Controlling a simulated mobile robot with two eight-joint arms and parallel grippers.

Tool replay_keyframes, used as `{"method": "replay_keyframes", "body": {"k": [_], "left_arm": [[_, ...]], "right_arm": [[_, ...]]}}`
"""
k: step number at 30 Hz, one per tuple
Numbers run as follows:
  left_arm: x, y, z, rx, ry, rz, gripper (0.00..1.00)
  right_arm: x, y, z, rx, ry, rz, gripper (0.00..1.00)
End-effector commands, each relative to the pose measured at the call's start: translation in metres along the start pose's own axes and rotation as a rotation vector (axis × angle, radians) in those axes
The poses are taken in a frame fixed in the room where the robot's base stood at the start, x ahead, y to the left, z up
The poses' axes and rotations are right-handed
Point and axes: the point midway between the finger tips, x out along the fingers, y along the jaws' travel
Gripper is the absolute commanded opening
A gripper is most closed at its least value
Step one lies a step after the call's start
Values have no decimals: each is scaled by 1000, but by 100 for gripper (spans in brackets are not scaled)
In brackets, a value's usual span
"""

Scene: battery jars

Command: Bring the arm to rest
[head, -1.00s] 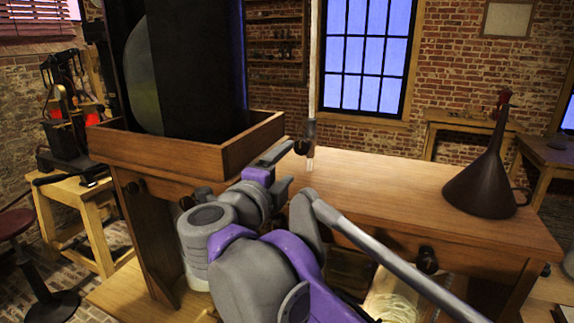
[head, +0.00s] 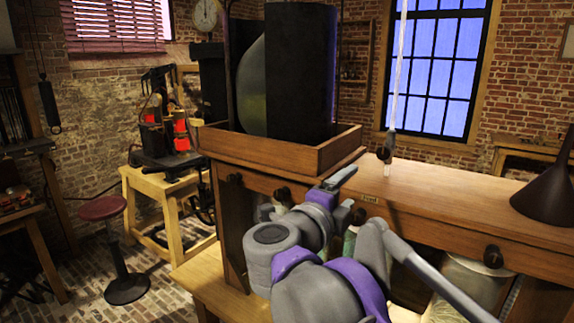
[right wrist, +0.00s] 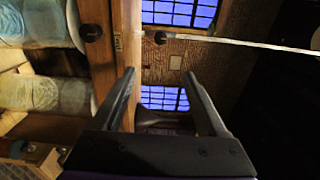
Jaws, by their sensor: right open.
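My right gripper (head: 340,177) is in front of the wooden workbench, near its front edge and below the wooden tray. In the right wrist view its two fingers (right wrist: 163,100) are spread apart with nothing between them. My right arm reaches up to it from the bottom of the head view. My left gripper is not in the head view.
A wooden tray (head: 345,147) holding a large dark cylinder (head: 300,70) stands on the workbench (head: 430,195). A dark funnel (head: 548,195) stands at the right. A red stool (head: 102,207) stands at the left.

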Motion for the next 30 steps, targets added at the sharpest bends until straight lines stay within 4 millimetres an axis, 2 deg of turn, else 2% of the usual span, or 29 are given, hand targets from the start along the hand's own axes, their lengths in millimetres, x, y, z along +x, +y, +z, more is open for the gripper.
{"method": "replay_keyframes", "body": {"k": [3, 7, 11, 14, 16, 18, 20, 21, 24, 27, 30], "left_arm": [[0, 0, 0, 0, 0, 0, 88], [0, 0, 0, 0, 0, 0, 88], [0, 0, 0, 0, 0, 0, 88], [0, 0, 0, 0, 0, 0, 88], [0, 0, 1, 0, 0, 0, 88], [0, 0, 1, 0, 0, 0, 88], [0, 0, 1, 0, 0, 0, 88], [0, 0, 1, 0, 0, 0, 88], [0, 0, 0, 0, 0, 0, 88], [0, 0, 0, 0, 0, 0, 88], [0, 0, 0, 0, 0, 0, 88]], "right_arm": [[5, 0, 9, -82, -145, -93, 75], [1, 9, 21, -212, -318, -182, 75], [-15, 39, 31, -408, -515, -250, 75], [-34, 87, 30, -614, -682, -269, 75], [-51, 132, 22, -778, -797, -252, 75], [-67, 181, 6, -943, -902, -210, 75], [-79, 222, -12, -1070, -977, -158, 75], [-87, 248, -26, -1149, -1021, -118, 75], [-106, 310, -67, -1332, -1115, 5, 75], [-123, 360, -111, -1480, -1184, 139, 75], [-138, 396, -149, -1587, -1231, 263, 75]]}}
